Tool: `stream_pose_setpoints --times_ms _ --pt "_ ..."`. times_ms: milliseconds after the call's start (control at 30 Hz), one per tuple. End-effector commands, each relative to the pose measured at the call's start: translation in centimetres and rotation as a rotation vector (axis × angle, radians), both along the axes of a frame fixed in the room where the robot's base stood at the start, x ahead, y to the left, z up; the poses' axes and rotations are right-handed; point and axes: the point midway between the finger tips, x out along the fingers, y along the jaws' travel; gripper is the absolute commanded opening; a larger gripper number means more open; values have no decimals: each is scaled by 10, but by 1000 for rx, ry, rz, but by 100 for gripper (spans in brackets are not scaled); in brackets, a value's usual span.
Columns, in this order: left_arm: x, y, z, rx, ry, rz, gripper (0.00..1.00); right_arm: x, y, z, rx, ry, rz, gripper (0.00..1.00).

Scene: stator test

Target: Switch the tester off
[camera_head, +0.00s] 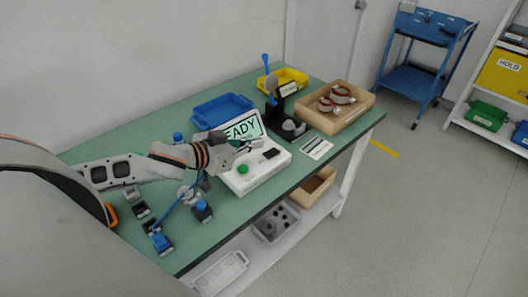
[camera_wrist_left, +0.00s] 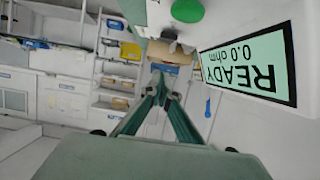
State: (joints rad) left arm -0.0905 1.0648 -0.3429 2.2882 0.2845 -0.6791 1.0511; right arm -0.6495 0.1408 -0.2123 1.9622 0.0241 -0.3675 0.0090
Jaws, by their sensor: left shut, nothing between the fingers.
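The tester (camera_head: 262,174) is a white box on the green table, with a tilted screen (camera_head: 243,129) that reads READY. In the left wrist view the screen (camera_wrist_left: 250,68) also reads 0.0 ohm and appears upside down. A round green button (camera_head: 243,169) is on the tester's top, and it also shows at the top of the left wrist view (camera_wrist_left: 187,10). A black part (camera_head: 271,154) lies to its right. My left gripper (camera_head: 242,149) is shut and empty, over the tester in front of the screen. Its fingers (camera_wrist_left: 162,82) show in the left wrist view. My right gripper is out of view.
A blue tray (camera_head: 222,108) and a yellow bin (camera_head: 284,80) stand behind the tester. A wooden tray (camera_head: 335,112) with copper-wound stators is to the right. Blue-and-black fixtures (camera_head: 202,211) and a blue lead lie at the front left. A blue cart (camera_head: 413,75) stands beyond.

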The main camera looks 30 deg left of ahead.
Motion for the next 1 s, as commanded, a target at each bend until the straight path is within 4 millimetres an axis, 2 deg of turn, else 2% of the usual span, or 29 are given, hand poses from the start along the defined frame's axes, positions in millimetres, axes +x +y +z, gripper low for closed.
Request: stream_pose_setpoints --times_ms 333,400,600,1000 --pt "39 -14 -14 -1 -3 -1 0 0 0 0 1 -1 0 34" --pt "34 -13 -31 0 4 -1 0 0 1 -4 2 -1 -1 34" --pt "32 -12 -50 -1 2 -1 0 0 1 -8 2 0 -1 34" --pt "31 -12 -54 0 0 -1 0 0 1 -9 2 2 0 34"
